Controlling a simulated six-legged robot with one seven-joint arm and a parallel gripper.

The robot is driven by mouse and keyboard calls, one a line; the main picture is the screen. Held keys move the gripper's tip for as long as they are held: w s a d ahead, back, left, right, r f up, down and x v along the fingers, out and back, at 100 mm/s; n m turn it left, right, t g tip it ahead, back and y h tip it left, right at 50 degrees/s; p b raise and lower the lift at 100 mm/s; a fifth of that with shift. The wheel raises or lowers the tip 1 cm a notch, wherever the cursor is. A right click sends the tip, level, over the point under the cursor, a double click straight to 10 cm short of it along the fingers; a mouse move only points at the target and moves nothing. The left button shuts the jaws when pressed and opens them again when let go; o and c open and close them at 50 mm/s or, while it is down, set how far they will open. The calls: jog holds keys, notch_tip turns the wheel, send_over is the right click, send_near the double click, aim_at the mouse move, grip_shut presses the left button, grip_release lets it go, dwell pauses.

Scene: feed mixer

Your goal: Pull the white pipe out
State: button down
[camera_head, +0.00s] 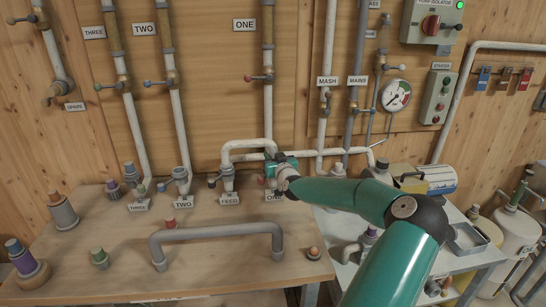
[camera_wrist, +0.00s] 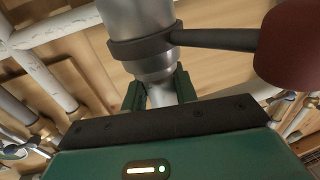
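A white bent pipe (camera_head: 247,143) arches from the FEED fitting (camera_head: 228,182) to the right, by the ONE fitting. My gripper (camera_head: 280,168) is at the ONE position, partly covering the fitting there. In the wrist view, my green fingers (camera_wrist: 160,92) stand on both sides of the narrow pale neck (camera_wrist: 160,94) of a grey pipe fitting (camera_wrist: 145,47). Whether they press on it is unclear. A dark lever with a red handle (camera_wrist: 288,45) sticks out to the right from the fitting's collar, close above my gripper body.
Capped fittings (camera_head: 62,212) stand at the bench's left. Vertical pipes with valves rise along the wall, with a gauge (camera_head: 396,95) at right. A blue-and-white motor (camera_head: 440,179) stands behind my arm.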

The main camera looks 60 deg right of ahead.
jog(key=c, duration=1.9)
grip_release()
jog(key=shift+r, duration=0.1)
jog(key=shift+c, duration=1.4)
jog(key=shift+r, duration=0.15)
jog(key=shift+r, duration=0.35)
jog(key=shift+r, duration=0.55)
jog(key=shift+r, duration=2.45)
